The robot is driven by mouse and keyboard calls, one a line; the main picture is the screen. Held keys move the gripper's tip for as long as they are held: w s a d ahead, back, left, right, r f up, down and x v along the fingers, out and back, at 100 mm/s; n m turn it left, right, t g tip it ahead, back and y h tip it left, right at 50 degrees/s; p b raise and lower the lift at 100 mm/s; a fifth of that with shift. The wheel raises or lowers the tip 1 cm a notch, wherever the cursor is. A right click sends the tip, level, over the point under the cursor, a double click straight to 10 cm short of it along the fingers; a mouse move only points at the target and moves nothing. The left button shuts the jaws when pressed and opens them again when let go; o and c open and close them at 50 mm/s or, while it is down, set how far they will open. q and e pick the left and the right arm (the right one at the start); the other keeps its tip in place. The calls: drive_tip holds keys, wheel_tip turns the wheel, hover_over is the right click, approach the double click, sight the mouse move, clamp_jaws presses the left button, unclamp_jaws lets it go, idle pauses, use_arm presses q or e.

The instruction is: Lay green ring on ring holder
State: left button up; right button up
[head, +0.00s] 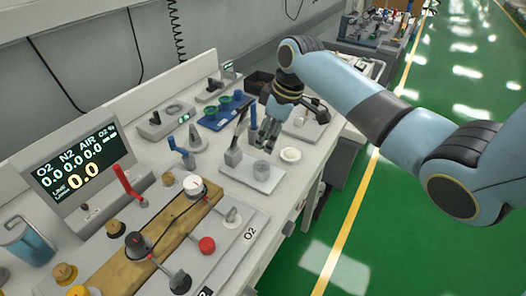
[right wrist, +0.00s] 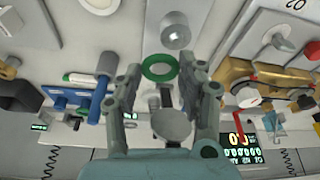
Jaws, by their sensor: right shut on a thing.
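The green ring (right wrist: 160,67) shows in the right wrist view between the fingertips of my right gripper (right wrist: 161,72). The gripper is shut on it. In the head view my right gripper (head: 268,142) points down above the work surface, and I cannot make out the ring there. A pale plate with a short grey cylinder (head: 262,170), which looks like the ring holder, lies just below and in front of the fingertips. The cylinder (right wrist: 175,30) is ahead of the ring in the wrist view, apart from it. My left gripper is not in view.
A blue rack (head: 226,110) with green-topped parts stands behind the gripper. A grey block with an upright handle (head: 233,153) is close on the left. A display (head: 77,172) and knobbed panel stand further left.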

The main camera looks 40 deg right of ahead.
sight(262, 163)
drive_tip(key=shift+s+a+f, duration=0.2)
drive_tip(key=shift+a+f, duration=0.15)
drive_tip(key=shift+a, duration=0.15)
drive_tip(key=shift+s+a+f, duration=0.2)
drive_tip(key=shift+a+f, duration=0.1)
drive_tip(key=shift+a, duration=0.2)
drive_tip(key=shift+a+f, duration=0.1)
drive_tip(key=shift+f, duration=0.2)
wheel_tip(262, 163, down, 4)
drive_tip(key=shift+r+p, duration=0.15)
drive_tip(key=shift+p, duration=0.2)
drive_tip(key=o, duration=0.8)
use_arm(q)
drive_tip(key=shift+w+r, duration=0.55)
use_arm(e)
drive_tip(key=v, duration=1.2)
drive_tip(key=shift+r, duration=0.1)
